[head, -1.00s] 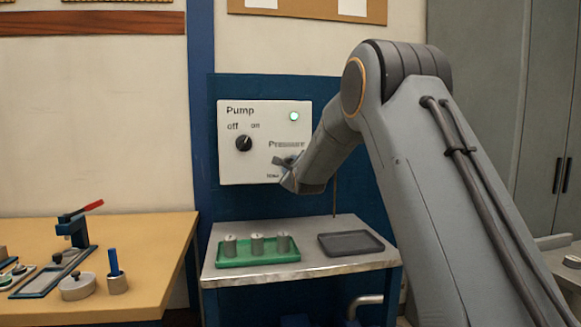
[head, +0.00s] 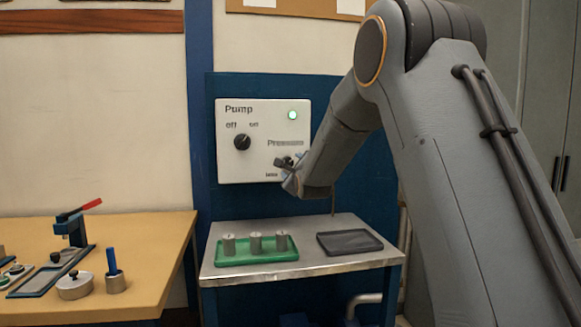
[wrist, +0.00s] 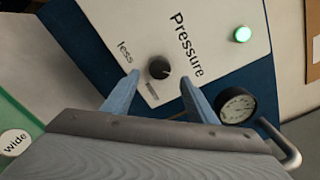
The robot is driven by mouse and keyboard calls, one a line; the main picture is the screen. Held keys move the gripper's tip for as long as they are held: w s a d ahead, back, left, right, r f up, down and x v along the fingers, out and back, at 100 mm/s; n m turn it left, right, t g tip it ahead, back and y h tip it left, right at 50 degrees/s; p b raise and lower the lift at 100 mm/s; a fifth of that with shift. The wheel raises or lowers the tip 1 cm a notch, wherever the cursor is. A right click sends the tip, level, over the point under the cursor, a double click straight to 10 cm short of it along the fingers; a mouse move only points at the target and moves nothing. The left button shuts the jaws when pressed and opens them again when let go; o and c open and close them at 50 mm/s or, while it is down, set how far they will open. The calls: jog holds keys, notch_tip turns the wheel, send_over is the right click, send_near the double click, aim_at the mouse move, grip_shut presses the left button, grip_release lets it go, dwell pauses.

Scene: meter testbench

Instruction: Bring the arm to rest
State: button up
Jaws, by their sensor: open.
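My arm (head: 440,140) reaches from the right toward a white pump panel (head: 235,165) on a blue board. My gripper (head: 288,172) is in front of the panel's lower right. In the wrist view my gripper (wrist: 160,85) is open, its two blue-grey fingers on either side of a dark pressure knob (wrist: 158,67), which shows between the fingertips. I cannot tell whether they touch the knob. The knob is partly visible in the head view (head: 287,162). The off/on knob (head: 242,142) is at the panel's left, and a green lamp (head: 292,115) is lit.
Below the panel, a metal-topped stand (head: 310,263) holds a green tray (head: 240,262) with grey cylinders and a dark empty tray (head: 350,242). A wooden bench (head: 150,280) with tools is at left. A round gauge (wrist: 236,106) is close to the right finger.

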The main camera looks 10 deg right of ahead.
jog(key=shift+s, duration=1.15)
jog(key=shift+f, duration=0.1)
jog(key=s+f+n+g+p, duration=0.3)
jog(key=s+f+n+g, duration=0.3)
jog(key=s, duration=0.5)
jog(key=s+f+n+g+p, duration=0.3)
jog(key=s+f+n, duration=0.45)
jog(key=s, duration=0.35)
jog(key=s+f+n+g+p, duration=0.2)
jog(key=s+n+g, duration=0.2)
jog(key=s, duration=1.2)
jog(key=s+f+n+g+p, duration=0.2)
jog(key=s+n+g, duration=0.3)
jog(key=s, duration=1.1)
jog(key=f+n, duration=0.1)
jog(key=n, duration=0.2)
jog(key=shift+a+f, duration=0.15)
jog(key=shift+f, duration=0.15)
jog(key=shift+w, duration=0.15)
